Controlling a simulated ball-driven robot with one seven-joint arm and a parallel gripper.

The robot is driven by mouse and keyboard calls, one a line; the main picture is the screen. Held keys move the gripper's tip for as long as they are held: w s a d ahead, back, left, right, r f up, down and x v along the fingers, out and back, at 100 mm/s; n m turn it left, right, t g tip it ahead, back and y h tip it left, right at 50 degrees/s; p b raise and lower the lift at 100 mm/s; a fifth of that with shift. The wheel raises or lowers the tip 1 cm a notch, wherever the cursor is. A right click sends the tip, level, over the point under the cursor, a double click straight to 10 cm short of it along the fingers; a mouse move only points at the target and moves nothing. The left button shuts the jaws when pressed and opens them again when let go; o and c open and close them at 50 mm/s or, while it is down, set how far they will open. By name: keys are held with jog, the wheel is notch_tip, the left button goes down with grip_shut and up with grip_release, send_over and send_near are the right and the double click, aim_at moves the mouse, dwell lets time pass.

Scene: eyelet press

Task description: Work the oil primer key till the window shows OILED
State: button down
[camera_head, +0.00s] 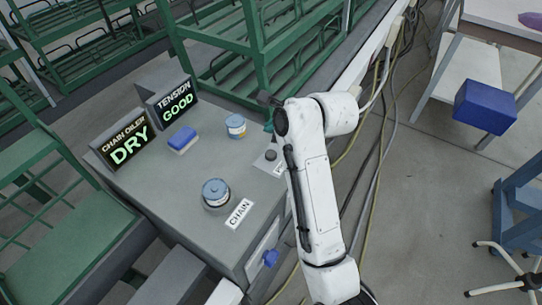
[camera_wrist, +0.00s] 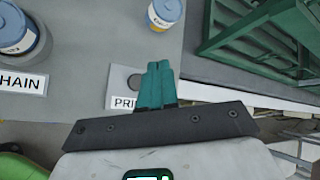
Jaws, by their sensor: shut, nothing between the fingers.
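The chain oiler window (camera_head: 128,146) reads DRY in the head view. The primer key is a dark round button (camera_head: 271,155) on a pale plate at the bench's right edge. It also shows in the wrist view (camera_wrist: 135,82), above a label (camera_wrist: 123,103) partly hidden by my gripper, with "PRI" readable. My gripper (camera_wrist: 159,66) has its teal fingers shut and empty, just right of the button in the wrist view. I cannot tell their height above it. In the head view my gripper (camera_head: 269,121) is mostly hidden behind my arm.
A tension window (camera_head: 174,101) reads GOOD. A blue-lidded can (camera_head: 216,192) stands by the CHAIN label (camera_head: 239,213). A smaller can (camera_head: 236,126) and a blue block (camera_head: 182,139) stand on the grey bench. A green rack (camera_head: 262,55) rises behind. Cables lie on the floor right.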

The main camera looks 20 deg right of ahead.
jog(key=b, duration=0.4)
send_over(273, 156)
notch_tip(273, 156, down, 5)
jog(key=shift+r, duration=0.15)
jog(key=shift+f+b, duration=0.3)
jog(key=shift+f, duration=0.6)
jog(key=shift+f, duration=0.1)
dwell(0.8)
jog(key=shift+f, duration=0.35)
jog(key=shift+f, duration=0.55)
dwell(0.7)
dwell(0.3)
jog(key=shift+r+p, duration=0.95)
jog(key=shift+p, duration=0.05)
jog(key=shift+r, duration=0.1)
